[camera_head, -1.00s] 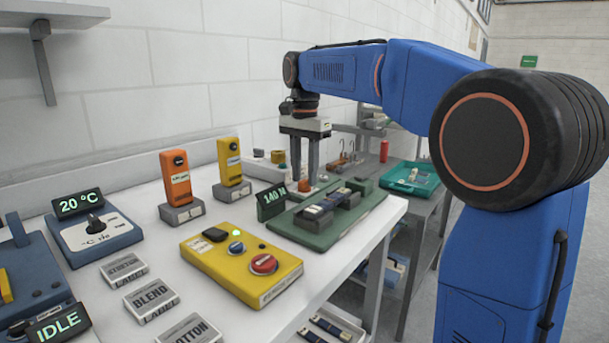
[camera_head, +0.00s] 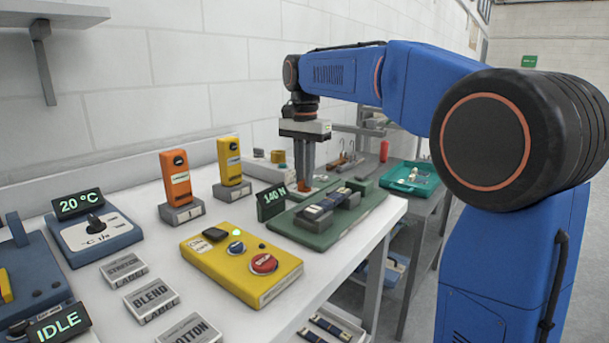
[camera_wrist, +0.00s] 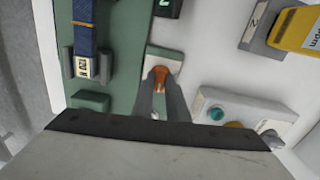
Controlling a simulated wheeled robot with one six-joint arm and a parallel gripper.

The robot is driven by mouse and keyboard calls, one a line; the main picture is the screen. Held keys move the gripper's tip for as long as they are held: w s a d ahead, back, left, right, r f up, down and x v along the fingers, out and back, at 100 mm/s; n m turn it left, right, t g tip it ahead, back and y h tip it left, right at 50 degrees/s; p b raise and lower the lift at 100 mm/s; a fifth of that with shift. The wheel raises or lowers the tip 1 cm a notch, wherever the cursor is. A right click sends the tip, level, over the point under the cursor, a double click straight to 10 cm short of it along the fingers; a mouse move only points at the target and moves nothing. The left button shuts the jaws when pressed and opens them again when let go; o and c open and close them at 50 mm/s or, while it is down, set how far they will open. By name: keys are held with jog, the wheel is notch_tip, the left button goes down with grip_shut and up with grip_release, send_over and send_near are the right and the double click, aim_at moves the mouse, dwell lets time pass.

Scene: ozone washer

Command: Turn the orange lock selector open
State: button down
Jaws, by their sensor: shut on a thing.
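The orange lock selector (camera_wrist: 160,73) shows in the wrist view as a small orange knob on a pale plate at the edge of the green fixture (camera_wrist: 122,55). The two dark fingers of my gripper (camera_wrist: 160,84) reach down to it and are shut on it, one on either side. In the head view my gripper (camera_head: 304,184) points straight down at the back of the green fixture (camera_head: 296,232), behind the 140 N display (camera_head: 272,201). The fingers hide most of the selector there, so I cannot read its exact angle.
A blue strap piece (camera_wrist: 84,30) lies across the fixture. A pale box with coloured knobs (camera_wrist: 225,112) stands close to my gripper. The yellow control box (camera_head: 222,265) with a red button and the orange upright unit (camera_head: 176,180) stand to the left. A teal tray (camera_head: 409,178) lies behind right.

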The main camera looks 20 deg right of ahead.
jog(key=n, duration=0.3)
jog(key=shift+n, duration=0.4)
jog(key=n, duration=0.4)
jog(key=shift+n, duration=0.3)
jog(key=n, duration=0.4)
jog(key=shift+n, duration=2.4)
jog(key=c, duration=1.7)
grip_release()
jog(key=shift+c, duration=0.2)
